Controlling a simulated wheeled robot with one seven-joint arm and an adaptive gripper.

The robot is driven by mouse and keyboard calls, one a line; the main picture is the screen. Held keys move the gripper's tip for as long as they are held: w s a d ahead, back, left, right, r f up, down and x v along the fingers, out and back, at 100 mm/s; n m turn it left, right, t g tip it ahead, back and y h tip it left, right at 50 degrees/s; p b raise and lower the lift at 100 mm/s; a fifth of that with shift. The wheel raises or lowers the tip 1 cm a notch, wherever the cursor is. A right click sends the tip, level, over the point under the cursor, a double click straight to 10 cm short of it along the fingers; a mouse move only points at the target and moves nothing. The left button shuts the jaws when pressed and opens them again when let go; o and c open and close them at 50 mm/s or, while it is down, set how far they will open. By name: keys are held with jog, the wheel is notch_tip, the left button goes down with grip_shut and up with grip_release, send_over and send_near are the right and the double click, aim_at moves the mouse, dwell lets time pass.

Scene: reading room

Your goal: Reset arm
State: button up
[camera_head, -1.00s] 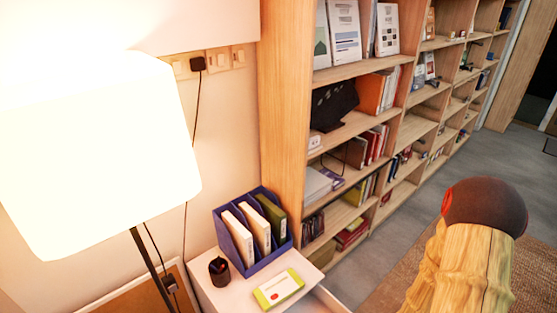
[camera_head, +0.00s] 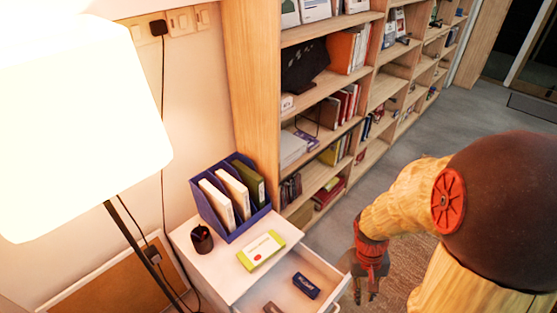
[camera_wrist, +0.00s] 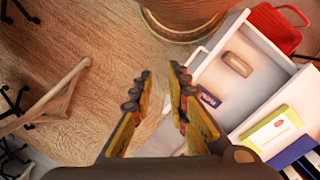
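My gripper (camera_head: 366,292) hangs at the lower right in the head view, pointing down, to the right of the open drawer (camera_head: 322,258). In the wrist view my gripper's two dark and yellow fingers (camera_wrist: 159,78) stand apart with nothing between them, over the wooden floor. The open drawer also shows in the wrist view (camera_wrist: 208,50), to the right of the fingers. My gripper touches nothing that I can see.
The white cabinet top (camera_head: 196,262) holds a blue file holder (camera_head: 238,236) with several files, a dark pen cup (camera_head: 202,238) and a green-white box (camera_head: 261,250). The drawer holds a dark blue box (camera_head: 306,285). A lit lamp (camera_head: 75,120) stands left, a bookshelf (camera_head: 245,100) behind.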

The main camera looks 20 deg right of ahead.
jog(key=w+a+r+n+t, duration=0.2)
jog(key=a+r, duration=0.6)
jog(key=r, duration=0.5)
jog(key=w+a+r+n+t, duration=0.3)
jog(key=a+r+t, duration=0.2)
jog(key=a+r, duration=0.4)
notch_tip(320, 180, up, 4)
jog(key=shift+f+n+t+y, duration=0.1)
jog(key=shift+n+t+y, duration=0.2)
